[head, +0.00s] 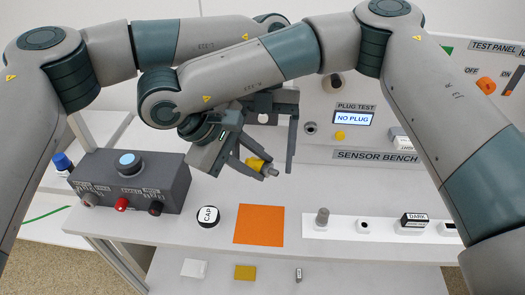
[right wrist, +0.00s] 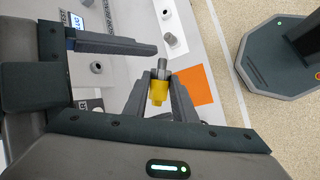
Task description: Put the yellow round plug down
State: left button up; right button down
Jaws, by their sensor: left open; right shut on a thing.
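My right gripper (head: 261,168) is shut on the yellow round plug (head: 255,163) above the bench. The plug is a yellow body with a grey metal end, tilted, its grey end pointing right and down in the head view. In the right wrist view the plug (right wrist: 158,92) sits between the two fingers, grey end away from the palm. My left gripper (head: 280,140) is open and empty, close behind the right one; it is partly hidden in the head view. A dark finger of it (right wrist: 110,46) shows beside the right gripper in the wrist view.
An orange mat (head: 259,225) lies bare on the bench. Beside it are a round CAP piece (head: 208,216) and a white strip (head: 340,229) with a grey peg (head: 322,217). A dark control box (head: 130,180) stands left. The display (head: 353,118) reads NO PLUG.

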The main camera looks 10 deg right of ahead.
pick_arm(q)
jog(key=c, duration=1.4)
pick_arm(e)
jog(key=c, duration=1.4)
grip_release()
pick_arm(q)
jog(key=shift+s, duration=0.1)
pick_arm(e)
jog(key=shift+v, duration=4.05)
pick_arm(q)
jog(key=shift+d, duration=0.1)
pick_arm(e)
jog(key=shift+w, duration=0.1)
